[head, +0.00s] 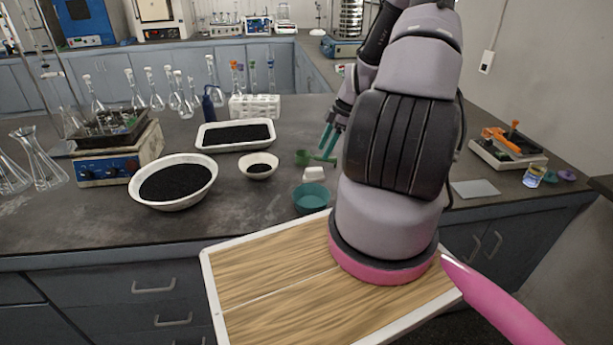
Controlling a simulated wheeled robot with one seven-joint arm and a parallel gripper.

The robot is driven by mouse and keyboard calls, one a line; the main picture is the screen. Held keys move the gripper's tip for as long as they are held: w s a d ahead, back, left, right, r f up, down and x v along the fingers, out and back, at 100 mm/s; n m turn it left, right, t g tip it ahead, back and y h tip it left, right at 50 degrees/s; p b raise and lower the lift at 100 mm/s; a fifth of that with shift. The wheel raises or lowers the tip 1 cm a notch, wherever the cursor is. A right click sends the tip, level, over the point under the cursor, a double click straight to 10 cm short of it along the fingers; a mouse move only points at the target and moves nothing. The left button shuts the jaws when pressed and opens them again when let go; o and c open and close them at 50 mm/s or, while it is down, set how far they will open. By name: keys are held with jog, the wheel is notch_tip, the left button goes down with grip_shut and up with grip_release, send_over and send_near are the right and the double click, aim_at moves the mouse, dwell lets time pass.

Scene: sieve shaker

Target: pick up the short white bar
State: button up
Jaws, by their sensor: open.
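The short white bar (314,174) lies on the dark bench top, just behind the teal bowl (311,199) and in front of the green scoop (304,158). My gripper (328,146) shows two teal fingers pointing down, above and a little right of the bar in the picture. It is open and I see nothing between the fingers. The fingers look apart from the bar, but their height over the bench is hard to tell. My arm hides part of the gripper and the bench to its right.
A small white bowl (259,165), a large white bowl (172,182) and a white tray (235,135) hold black grains at left. A white tube rack (255,107) stands behind. A wooden board (260,290) is in front. Bare bench lies between the large bowl and the teal bowl.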

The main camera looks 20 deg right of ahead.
aim_at(314, 168)
jog(key=x, duration=0.9)
jog(key=shift+s, duration=0.1)
grip_shut()
